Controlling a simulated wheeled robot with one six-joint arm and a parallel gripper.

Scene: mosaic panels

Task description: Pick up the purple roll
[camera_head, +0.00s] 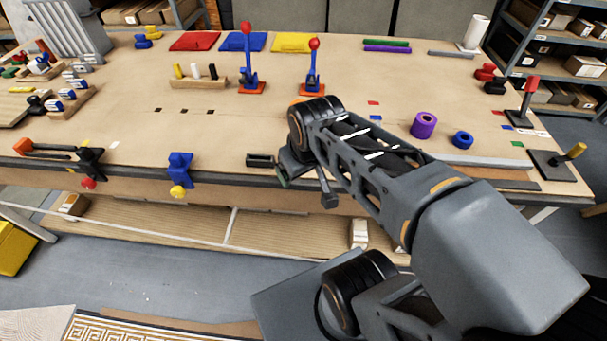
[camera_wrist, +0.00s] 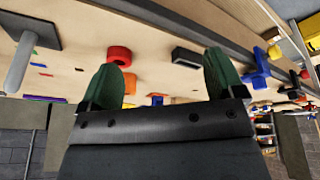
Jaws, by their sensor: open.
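The purple roll (camera_head: 423,125) stands upright on the wooden workbench (camera_head: 240,130), right of my arm in the head view. A shorter blue roll (camera_head: 462,140) lies just right of it. My gripper's two green fingers (camera_wrist: 163,75) are spread apart in the wrist view, with nothing held between them. In the head view my arm hides most of the gripper, which is near the bench's front edge, left of the purple roll and apart from it. I cannot make out the purple roll in the wrist view.
A red roll (camera_wrist: 119,55) shows near one finger in the wrist view. Two red-knobbed levers (camera_head: 249,70) (camera_head: 313,72) stand behind my arm. A black post base with a yellow-tipped handle (camera_head: 553,163) stands at the right front corner. Blue (camera_head: 180,172) and black clamps line the front edge.

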